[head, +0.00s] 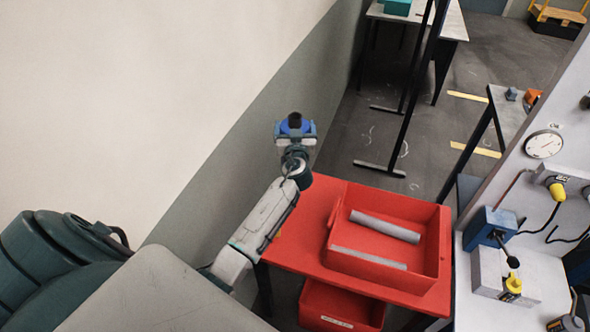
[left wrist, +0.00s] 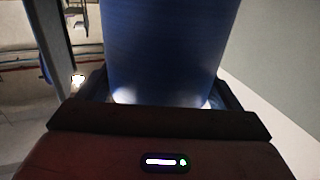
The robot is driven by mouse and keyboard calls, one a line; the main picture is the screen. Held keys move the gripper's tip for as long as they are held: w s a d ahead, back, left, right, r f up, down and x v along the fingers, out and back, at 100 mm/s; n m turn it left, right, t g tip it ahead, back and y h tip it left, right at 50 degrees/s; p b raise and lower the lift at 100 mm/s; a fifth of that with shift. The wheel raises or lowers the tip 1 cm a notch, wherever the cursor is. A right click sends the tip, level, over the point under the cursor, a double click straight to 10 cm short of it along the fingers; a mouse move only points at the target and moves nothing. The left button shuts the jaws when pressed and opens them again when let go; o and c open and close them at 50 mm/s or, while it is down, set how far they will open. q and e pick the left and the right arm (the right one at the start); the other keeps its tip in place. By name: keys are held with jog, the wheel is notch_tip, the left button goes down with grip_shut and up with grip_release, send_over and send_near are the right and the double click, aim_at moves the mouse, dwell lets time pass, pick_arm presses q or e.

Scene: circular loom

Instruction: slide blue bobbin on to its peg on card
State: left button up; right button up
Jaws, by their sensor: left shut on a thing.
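The blue bobbin (head: 297,126) is held in my left gripper (head: 295,134), up beside the grey wall and beyond the red table. In the left wrist view the bobbin (left wrist: 168,50) fills the space between the two dark fingers, which are shut on it. A dark round end shows at the top of the bobbin in the head view. The card and its peg cannot be made out in either view. My right gripper is not in view.
A red table (head: 320,198) holds a red tray (head: 441,240) with two grey bars. A red bin (head: 340,308) sits below. A panel with a round gauge (head: 544,144) stands at right. The wall (head: 240,150) is close on the gripper's left. Open floor (head: 345,135) lies beyond.

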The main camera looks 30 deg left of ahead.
aim_at(295, 114)
pick_arm(q)
notch_tip(295, 114, up, 5)
jog(key=shift+f+p, duration=0.1)
jog(key=shift+p, duration=1.05)
jog(key=shift+r+p, duration=0.3)
jog(key=shift+r, duration=0.95)
